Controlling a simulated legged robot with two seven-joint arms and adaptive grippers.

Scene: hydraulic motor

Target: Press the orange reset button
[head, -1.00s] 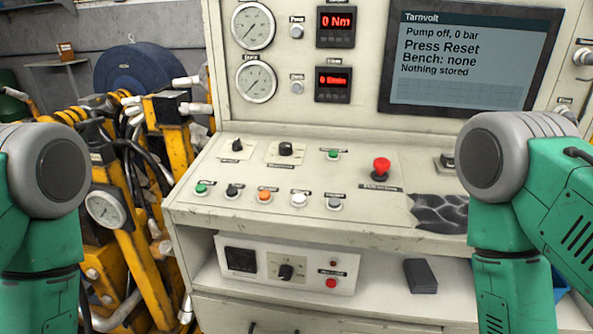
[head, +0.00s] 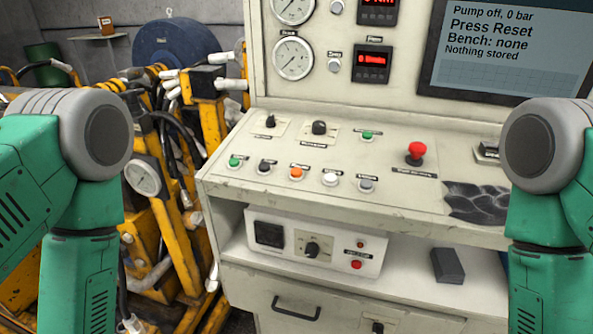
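The orange button (head: 296,174) sits in the front row of the sloped control panel (head: 400,200), between a dark knob or button (head: 264,168) on its left and a white button (head: 330,179) on its right. Its label is too small to read surely. The screen (head: 505,45) reads "Pump off, 0 bar", "Press Reset", "Bench: none", "Nothing stored". My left arm shows at the left edge and my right arm at the right edge. Neither gripper is in view, and nothing of mine touches the panel.
A red mushroom button (head: 416,152) and a green button (head: 367,135) stand behind the front row. Another green button (head: 236,161) is at its left end. Yellow machinery (head: 170,200) stands left of the bench. Space above the panel is clear.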

